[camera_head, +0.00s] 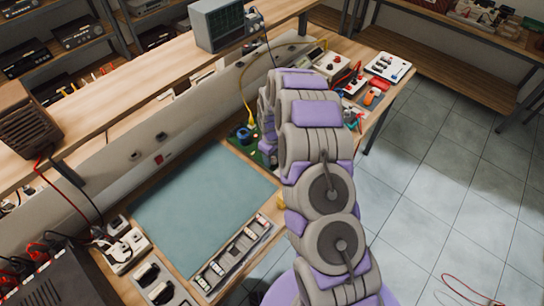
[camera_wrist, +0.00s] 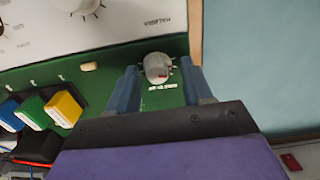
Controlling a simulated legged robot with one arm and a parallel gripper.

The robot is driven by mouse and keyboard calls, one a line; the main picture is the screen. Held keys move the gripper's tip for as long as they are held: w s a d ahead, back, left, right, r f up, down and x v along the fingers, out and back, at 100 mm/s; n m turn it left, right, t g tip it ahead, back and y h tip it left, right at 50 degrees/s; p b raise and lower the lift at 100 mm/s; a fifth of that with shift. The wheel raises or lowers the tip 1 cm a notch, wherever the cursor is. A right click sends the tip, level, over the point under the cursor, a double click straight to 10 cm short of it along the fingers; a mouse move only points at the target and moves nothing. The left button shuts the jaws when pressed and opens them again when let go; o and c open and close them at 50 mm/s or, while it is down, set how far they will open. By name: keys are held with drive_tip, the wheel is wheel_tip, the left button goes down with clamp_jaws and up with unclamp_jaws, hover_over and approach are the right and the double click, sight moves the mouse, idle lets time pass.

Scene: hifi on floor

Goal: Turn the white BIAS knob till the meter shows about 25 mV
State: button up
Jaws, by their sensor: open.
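In the wrist view a small whitish knob (camera_wrist: 157,66) with a red mark sits on a green panel (camera_wrist: 165,98). It looks like the BIAS knob, but its label is too small to read. My gripper (camera_wrist: 160,70) is open, with one blue-grey finger on each side of the knob. I cannot tell whether either finger touches it. A larger grey-white knob (camera_wrist: 78,4) on a white panel is cut off at the top. No meter reading can be made out. In the head view my arm hides the gripper and most of the green board (camera_head: 240,138).
Blue, green and yellow blocks (camera_wrist: 33,112) stand left of my gripper in the wrist view. A teal mat (camera_head: 205,205) covers the bench's middle. Tools and a white box (camera_head: 388,66) lie at the bench's far end. Tiled floor (camera_head: 430,190) is open to the right.

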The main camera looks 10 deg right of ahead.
drive_tip(key=shift+d, duration=0.35)
drive_tip(key=shift+c, duration=0.3)
drive_tip(key=shift+a, duration=0.15)
clamp_jaws()
drive_tip(key=shift+m, duration=0.4)
drive_tip(key=m+p, duration=0.2)
drive_tip(key=m, duration=0.1)
drive_tip(key=shift+w+r+m, duration=0.1)
drive_tip(key=shift+r+m, duration=0.05)
drive_tip(key=shift+m, duration=0.15)
drive_tip(key=m+p, duration=0.1)
drive_tip(key=m, duration=0.4)
drive_tip(key=shift+m, duration=0.3)
drive_tip(key=m, duration=0.5)
drive_tip(key=shift+p, duration=0.3)
drive_tip(key=m, duration=0.4)
drive_tip(key=shift+m+b, duration=0.3)
drive_tip(key=shift+m, duration=0.3)
drive_tip(key=shift+w, duration=0.1)
